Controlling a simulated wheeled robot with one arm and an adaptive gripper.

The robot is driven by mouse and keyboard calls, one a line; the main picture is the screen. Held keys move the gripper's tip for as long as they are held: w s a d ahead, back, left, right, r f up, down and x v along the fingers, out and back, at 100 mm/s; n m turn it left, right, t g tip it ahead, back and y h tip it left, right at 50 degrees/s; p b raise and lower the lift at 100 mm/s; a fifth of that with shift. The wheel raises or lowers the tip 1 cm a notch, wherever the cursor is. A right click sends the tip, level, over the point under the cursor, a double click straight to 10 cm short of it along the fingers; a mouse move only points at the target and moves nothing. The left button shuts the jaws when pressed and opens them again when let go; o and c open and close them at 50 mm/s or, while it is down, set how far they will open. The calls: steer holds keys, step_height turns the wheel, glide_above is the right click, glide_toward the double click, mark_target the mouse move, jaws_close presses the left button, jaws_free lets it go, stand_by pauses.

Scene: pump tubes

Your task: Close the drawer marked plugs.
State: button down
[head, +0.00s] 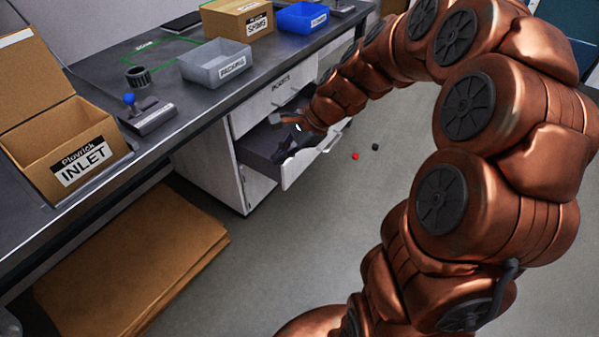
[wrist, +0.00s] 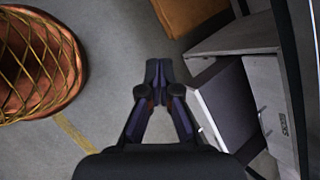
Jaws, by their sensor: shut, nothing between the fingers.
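An open drawer (head: 262,142) sticks out from the white cabinet under the bench. Its pale front (head: 305,165) has a bar handle (head: 331,143), and its inside is dark. I cannot read a label on this front. The drawer also shows in the wrist view (wrist: 229,98), to the right of my gripper. My gripper (wrist: 158,71) is shut and empty, with its fingertips together. In the head view it appears over or in front of the open drawer, partly hidden by the arm's end. I cannot tell whether it touches the drawer.
A shut, labelled drawer (head: 270,101) sits above the open one. On the bench are an INLET box (head: 88,172), a grey bin (head: 214,66) and a blue bin (head: 302,18). Flat cardboard (head: 135,262) lies on the floor. A small red piece (head: 355,156) lies beyond the drawer.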

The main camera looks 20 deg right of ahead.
steer(key=w+d+f+m+t+b, duration=0.2)
steer(key=w+d+f+m+b, duration=0.15)
steer(key=d+f, duration=0.3)
steer(key=w+d+f+m+t+h+b, duration=0.1)
steer(key=w+d+f+m+b, duration=0.2)
steer(key=w+d+f+m, duration=0.25)
steer(key=w+d+f+m+t+b, duration=0.2)
steer(key=d+f+m+b, duration=0.15)
steer(key=d+f, duration=0.35)
steer(key=b, duration=0.4)
glide_toward(294, 159)
steer(key=shift+m, duration=0.25)
steer(key=shift+x, duration=3.1)
steer(key=shift+a, duration=0.2)
steer(key=shift+r, duration=0.1)
